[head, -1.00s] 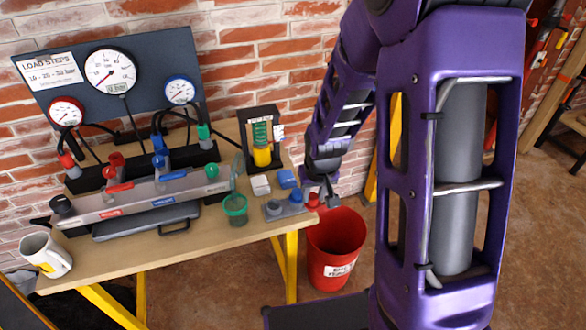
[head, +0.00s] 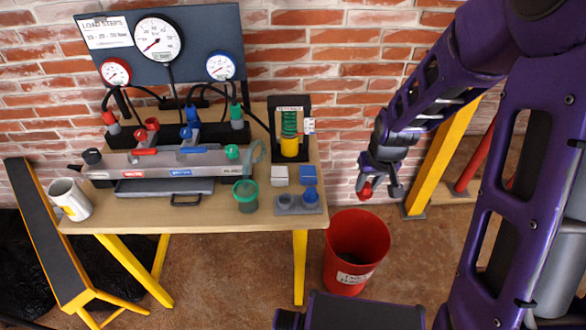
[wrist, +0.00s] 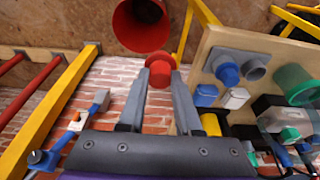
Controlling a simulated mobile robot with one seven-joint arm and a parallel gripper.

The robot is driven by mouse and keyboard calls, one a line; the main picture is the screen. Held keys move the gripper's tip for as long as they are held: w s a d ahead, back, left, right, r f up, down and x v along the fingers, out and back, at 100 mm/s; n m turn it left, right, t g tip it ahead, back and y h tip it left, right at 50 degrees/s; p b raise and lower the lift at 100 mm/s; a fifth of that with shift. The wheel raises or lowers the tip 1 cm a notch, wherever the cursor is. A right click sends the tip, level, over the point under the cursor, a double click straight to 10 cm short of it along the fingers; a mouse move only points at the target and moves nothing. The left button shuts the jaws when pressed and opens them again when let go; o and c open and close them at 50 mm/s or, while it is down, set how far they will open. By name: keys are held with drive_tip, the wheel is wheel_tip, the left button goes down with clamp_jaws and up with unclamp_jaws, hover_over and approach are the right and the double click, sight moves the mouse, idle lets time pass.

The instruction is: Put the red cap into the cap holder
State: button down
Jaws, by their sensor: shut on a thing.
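The red cap (head: 366,190) is held between the fingertips of my gripper (head: 378,188), in the air just right of the bench and above the red bin. In the wrist view the red cap (wrist: 159,70) sits between both fingers of my gripper (wrist: 160,82). The cap holder (head: 298,210) is a grey block at the bench's front right corner. The wrist view also shows the cap holder (wrist: 242,58), apart from my gripper.
The red bin (head: 357,250) stands on the floor beside the bench (head: 240,222). A green cup (head: 246,194), a white block (head: 280,176) and a blue block (head: 307,174) lie near the holder. A yellow post (head: 440,160) stands right.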

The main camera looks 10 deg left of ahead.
drive_tip(key=s+a+n+g+y+b, duration=0.1)
drive_tip(key=a+n+b, duration=0.3)
drive_tip(key=a, duration=1.5)
drive_tip(key=shift+a+f+n+y+b, duration=0.3)
drive_tip(key=shift+f+n+y, duration=0.15)
drive_tip(key=shift+n, duration=1.95)
drive_tip(key=shift+s+d+f, duration=0.1)
drive_tip(key=shift+f, duration=0.05)
drive_tip(key=shift+f+b, duration=0.35)
drive_tip(key=shift+f, duration=0.05)
drive_tip(key=shift+f, duration=0.1)
drive_tip(key=shift+f+b, duration=0.5)
drive_tip(key=shift+f, duration=0.1)
drive_tip(key=shift+f, duration=0.1)
drive_tip(key=shift+f+b, duration=0.45)
drive_tip(key=shift+f, duration=0.05)
